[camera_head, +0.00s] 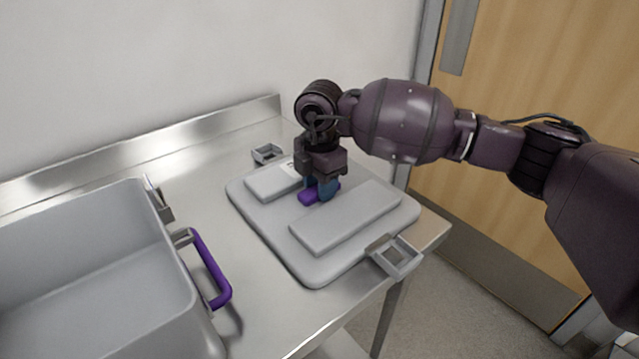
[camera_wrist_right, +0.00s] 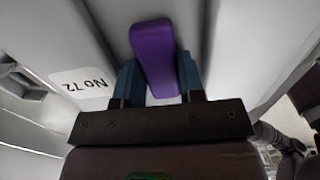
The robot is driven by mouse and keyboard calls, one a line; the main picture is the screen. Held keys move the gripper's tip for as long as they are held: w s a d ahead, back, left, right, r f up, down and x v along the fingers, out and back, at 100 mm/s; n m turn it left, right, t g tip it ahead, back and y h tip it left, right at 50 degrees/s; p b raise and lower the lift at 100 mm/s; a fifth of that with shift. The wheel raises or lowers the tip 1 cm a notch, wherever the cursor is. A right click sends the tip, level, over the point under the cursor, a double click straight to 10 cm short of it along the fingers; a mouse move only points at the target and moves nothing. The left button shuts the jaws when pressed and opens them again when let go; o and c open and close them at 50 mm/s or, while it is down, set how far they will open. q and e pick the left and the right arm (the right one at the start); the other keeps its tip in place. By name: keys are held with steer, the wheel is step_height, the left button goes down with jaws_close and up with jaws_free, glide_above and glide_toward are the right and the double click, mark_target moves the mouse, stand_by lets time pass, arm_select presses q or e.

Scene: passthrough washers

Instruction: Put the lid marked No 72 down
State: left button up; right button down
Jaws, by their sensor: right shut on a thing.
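The grey lid (camera_head: 292,254) lies flat over the steel counter near its right end. It has two raised panels, a purple handle (camera_head: 308,196) between them and a grey latch at each end. In the right wrist view a white label reading No 72 (camera_wrist_right: 82,85) shows on the lid (camera_wrist_right: 235,50). My right gripper (camera_head: 322,188) is above the middle of the lid, its blue fingers shut on the purple handle, which also shows in the wrist view (camera_wrist_right: 153,55). Whether the lid's underside touches the counter is hidden. My left gripper is not in view.
A grey open bin (camera_head: 95,285) with a purple side handle (camera_head: 212,268) stands on the counter (camera_head: 200,185) at the left. The counter has a raised back edge against the wall. A wooden door (camera_head: 520,130) is beyond the right end. Bare counter shows between bin and lid.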

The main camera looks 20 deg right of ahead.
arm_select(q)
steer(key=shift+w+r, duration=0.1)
arm_select(e)
steer(key=c, duration=0.7)
jaws_free()
steer(key=shift+c, duration=0.2)
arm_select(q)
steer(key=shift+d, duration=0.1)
arm_select(e)
step_height(320, 180, up, 8)
steer(key=shift+f+p, duration=0.25)
steer(key=shift+p, duration=0.65)
arm_select(q)
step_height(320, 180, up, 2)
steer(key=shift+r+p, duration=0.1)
steer(key=shift+p, duration=0.4)
arm_select(e)
step_height(320, 180, up, 5)
steer(key=shift+f, duration=0.2)
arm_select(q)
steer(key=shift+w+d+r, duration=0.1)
